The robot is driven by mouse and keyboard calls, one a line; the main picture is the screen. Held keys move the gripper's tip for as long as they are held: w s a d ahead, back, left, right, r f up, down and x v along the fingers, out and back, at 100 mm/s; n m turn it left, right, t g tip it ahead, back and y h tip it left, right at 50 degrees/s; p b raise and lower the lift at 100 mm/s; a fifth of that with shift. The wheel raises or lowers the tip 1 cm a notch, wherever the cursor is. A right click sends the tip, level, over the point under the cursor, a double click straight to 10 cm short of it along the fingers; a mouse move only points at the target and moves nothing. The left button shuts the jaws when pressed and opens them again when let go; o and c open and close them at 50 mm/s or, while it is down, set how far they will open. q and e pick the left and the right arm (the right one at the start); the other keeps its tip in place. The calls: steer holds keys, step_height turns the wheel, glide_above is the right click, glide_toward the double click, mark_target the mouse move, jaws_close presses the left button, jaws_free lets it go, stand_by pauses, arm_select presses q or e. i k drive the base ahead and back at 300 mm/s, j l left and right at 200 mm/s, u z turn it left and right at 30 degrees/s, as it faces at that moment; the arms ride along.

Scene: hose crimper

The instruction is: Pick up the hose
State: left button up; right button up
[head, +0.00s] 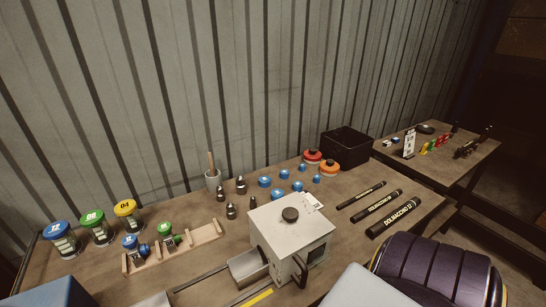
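Three black hoses with pale printed lettering lie side by side on the right part of the workbench. The far hose (360,195) looks the thinnest, the middle hose (378,206) is in between, and the near hose (394,219) looks the thickest. All lie flat on the wood, apart from one another. Neither of my grippers shows in the head view, so I cannot see whether they hold anything.
A grey box-shaped machine (289,229) with a black knob stands left of the hoses. Blue caps (278,194), dark metal fittings (231,211) and a wooden rack (178,247) fill the bench further left. A black bin (345,146) stands behind. A second table (462,170) is at right.

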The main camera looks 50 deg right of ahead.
mark_target(342, 206)
steer(key=k+l+z, duration=0.1)
steer(key=l+z, duration=0.4)
steer(key=l, duration=0.15)
steer(key=l+z, duration=0.5)
steer(key=l, duration=0.2)
steer(key=i+l+z, duration=0.15)
steer(key=l+z, duration=0.3)
steer(key=l, duration=0.2)
steer(key=u, duration=2.05)
